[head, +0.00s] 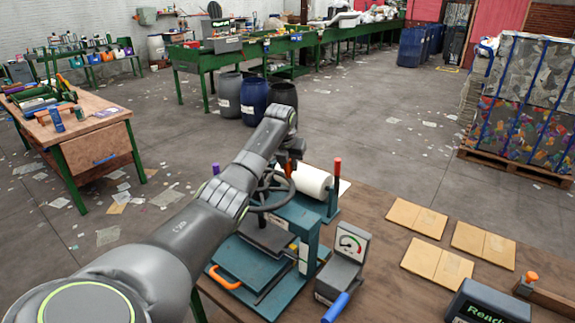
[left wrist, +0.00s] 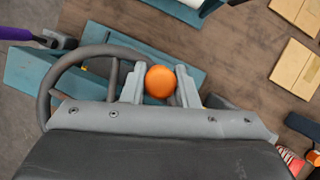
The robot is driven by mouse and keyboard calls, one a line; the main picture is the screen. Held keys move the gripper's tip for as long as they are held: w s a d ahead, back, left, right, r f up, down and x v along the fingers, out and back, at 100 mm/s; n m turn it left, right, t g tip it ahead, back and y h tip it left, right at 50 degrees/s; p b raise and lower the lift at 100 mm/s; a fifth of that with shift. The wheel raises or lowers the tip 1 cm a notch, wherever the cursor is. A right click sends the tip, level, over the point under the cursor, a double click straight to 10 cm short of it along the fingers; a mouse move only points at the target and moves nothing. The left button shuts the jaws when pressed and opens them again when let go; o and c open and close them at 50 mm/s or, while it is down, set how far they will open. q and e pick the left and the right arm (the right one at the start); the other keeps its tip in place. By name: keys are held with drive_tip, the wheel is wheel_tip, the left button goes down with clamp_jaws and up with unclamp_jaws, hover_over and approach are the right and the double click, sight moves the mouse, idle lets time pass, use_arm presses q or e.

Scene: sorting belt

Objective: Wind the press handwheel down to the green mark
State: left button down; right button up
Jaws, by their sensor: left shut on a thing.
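The press (head: 308,228) is a teal frame standing on the brown bench. Its dark grey handwheel (head: 262,208) is on top, partly hidden behind my left arm. In the left wrist view the wheel's rim (left wrist: 46,92) curves on the left, and its round orange knob (left wrist: 160,82) sits between my fingers. My left gripper (left wrist: 160,88) is shut on this knob; in the head view the gripper (head: 290,160) is above the wheel's far side. A grey gauge (head: 347,247) with a red and green dial stands right of the press; its exact reading is too small to tell.
An orange-handled teal plate (head: 232,268) lies at the press's front left. A white roll (head: 310,181) is behind. Flat tan cardboard pieces (head: 437,262) and a dark box with a lit display (head: 487,303) lie to the right. Bare bench shows between them and the gauge.

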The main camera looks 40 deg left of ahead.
use_arm(q)
drive_tip(key=shift+d+f, duration=0.25)
drive_tip(key=c, duration=1.3)
unclamp_jaws()
drive_tip(key=shift+c, duration=0.2)
drive_tip(key=shift+o, duration=1.1)
drive_tip(key=shift+d+r, duration=0.1)
drive_tip(key=shift+r, duration=0.15)
drive_tip(key=shift+s+r, duration=0.25)
drive_tip(key=shift+r, duration=0.35)
drive_tip(key=b+v, duration=0.2)
drive_tip(key=v, duration=1.4)
drive_tip(key=shift+b, duration=0.35)
